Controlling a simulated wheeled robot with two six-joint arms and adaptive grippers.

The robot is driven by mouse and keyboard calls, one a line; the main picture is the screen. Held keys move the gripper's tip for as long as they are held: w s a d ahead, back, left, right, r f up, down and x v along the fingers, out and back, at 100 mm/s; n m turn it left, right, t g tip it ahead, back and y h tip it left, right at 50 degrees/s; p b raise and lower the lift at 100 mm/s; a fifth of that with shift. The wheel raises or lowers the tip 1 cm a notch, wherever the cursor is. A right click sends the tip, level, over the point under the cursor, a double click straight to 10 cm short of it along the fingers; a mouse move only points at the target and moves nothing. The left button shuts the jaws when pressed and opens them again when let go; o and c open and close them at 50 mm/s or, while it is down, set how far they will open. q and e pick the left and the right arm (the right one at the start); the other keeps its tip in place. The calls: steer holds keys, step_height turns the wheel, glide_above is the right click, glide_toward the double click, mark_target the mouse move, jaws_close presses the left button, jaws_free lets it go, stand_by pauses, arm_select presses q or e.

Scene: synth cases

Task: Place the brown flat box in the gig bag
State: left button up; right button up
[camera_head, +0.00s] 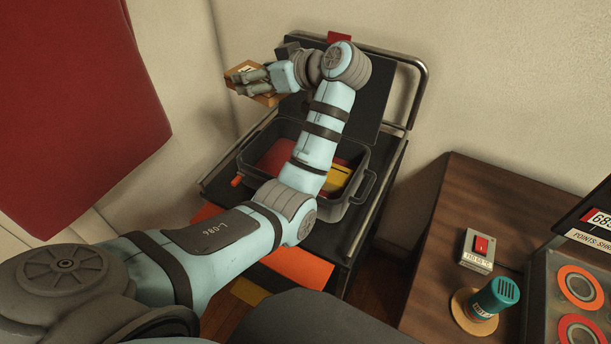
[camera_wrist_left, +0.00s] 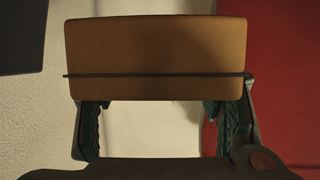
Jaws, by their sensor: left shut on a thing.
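The brown flat box (camera_head: 268,97) is held by my left gripper (camera_head: 252,82) at the upper left of the head view, raised beside the cart. In the left wrist view the box (camera_wrist_left: 155,48) spans the space between the two fingers, with a thin dark line across its lower part. A dark grey open container (camera_head: 338,209), apparently the gig bag, sits on the cart to the right of and below the box. It has red and yellow areas inside. My left arm crosses in front and hides part of it. My right gripper is not in view.
The black cart (camera_head: 372,226) has a metal rail (camera_head: 422,85) and a dark upright panel behind the container. A red hanging (camera_head: 75,95) covers the left wall. A brown table (camera_head: 470,205) at right bears a red-switch box (camera_head: 477,252) and a teal-topped object (camera_head: 497,294).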

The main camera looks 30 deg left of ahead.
arm_select(q)
steer(key=shift+s+d+r+n+g, duration=0.7)
steer(key=shift+s+d+r+g, duration=0.2)
steer(key=shift+s+d+r, duration=0.1)
step_height(320, 180, down, 19)
steer(key=b, duration=0.3)
steer(key=shift+a+b, duration=0.2)
steer(key=shift+b, duration=0.1)
steer(key=shift+f, duration=0.2)
steer(key=shift+f+b, duration=0.55)
steer(key=shift+b, duration=0.1)
steer(key=o, duration=1.3)
steer(key=shift+r, duration=0.1)
steer(key=shift+c, duration=0.2)
